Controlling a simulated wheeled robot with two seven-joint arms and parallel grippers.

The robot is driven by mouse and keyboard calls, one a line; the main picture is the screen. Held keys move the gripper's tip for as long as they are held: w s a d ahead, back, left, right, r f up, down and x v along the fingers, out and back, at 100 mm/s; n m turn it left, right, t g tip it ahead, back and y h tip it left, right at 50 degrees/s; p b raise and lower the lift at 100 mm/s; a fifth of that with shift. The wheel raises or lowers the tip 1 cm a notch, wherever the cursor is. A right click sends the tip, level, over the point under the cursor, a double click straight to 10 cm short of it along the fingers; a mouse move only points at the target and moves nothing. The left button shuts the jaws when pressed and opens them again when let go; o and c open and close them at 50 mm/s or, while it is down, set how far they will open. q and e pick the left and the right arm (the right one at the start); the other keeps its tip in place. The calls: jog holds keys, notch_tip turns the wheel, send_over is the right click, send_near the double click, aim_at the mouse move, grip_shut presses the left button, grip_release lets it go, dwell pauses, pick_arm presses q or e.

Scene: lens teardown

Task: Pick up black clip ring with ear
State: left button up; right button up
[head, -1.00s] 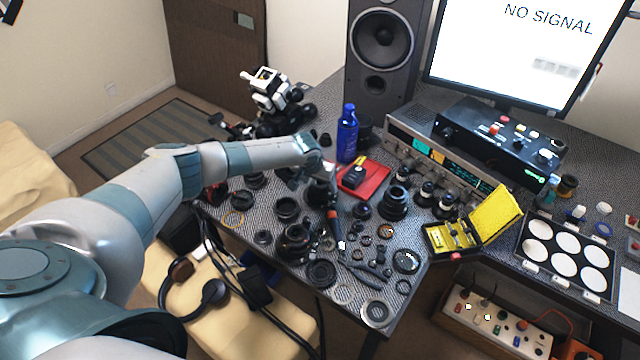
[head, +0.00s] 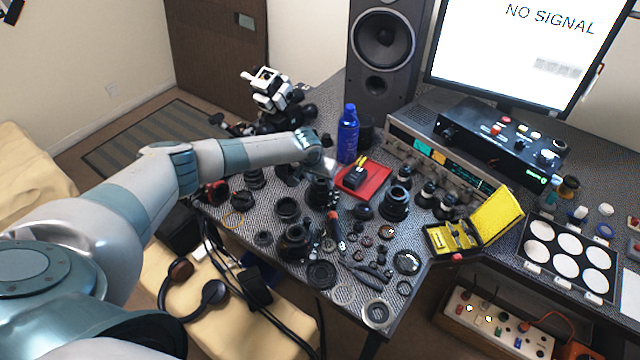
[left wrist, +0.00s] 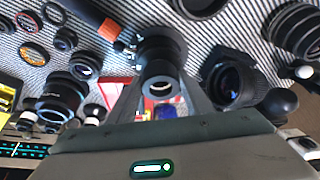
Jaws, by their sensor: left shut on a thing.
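My left gripper (head: 322,172) is above the crowded bench top, over the dark lens barrels. In the left wrist view its two grey fingers (left wrist: 160,98) close on a small black ring (left wrist: 160,84) with a pale inner edge, which I take as the black clip ring. I cannot make out its ear. A black lens barrel (left wrist: 162,45) shows right beyond the ring, and it also stands below the gripper in the head view (head: 318,192). Whether ring and barrel touch is unclear. My right gripper is not in view.
A red tray (head: 376,180) with a black part lies right of the gripper, with a blue bottle (head: 347,135) behind it. An orange-handled tool (head: 333,222) and several lens parts lie in front. A yellow case (head: 497,212) stands open further right.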

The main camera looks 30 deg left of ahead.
pick_arm(q)
notch_tip(320, 180, up, 2)
jog(key=shift+r+b, duration=0.15)
jog(key=shift+b, duration=0.45)
jog(key=d+r+b, duration=0.4)
jog(key=d+r, duration=0.3)
jog(key=d, duration=0.4)
jog(key=shift+s+d+r, duration=0.2)
jog(key=shift+s+d, duration=0.15)
jog(key=shift+f, duration=0.1)
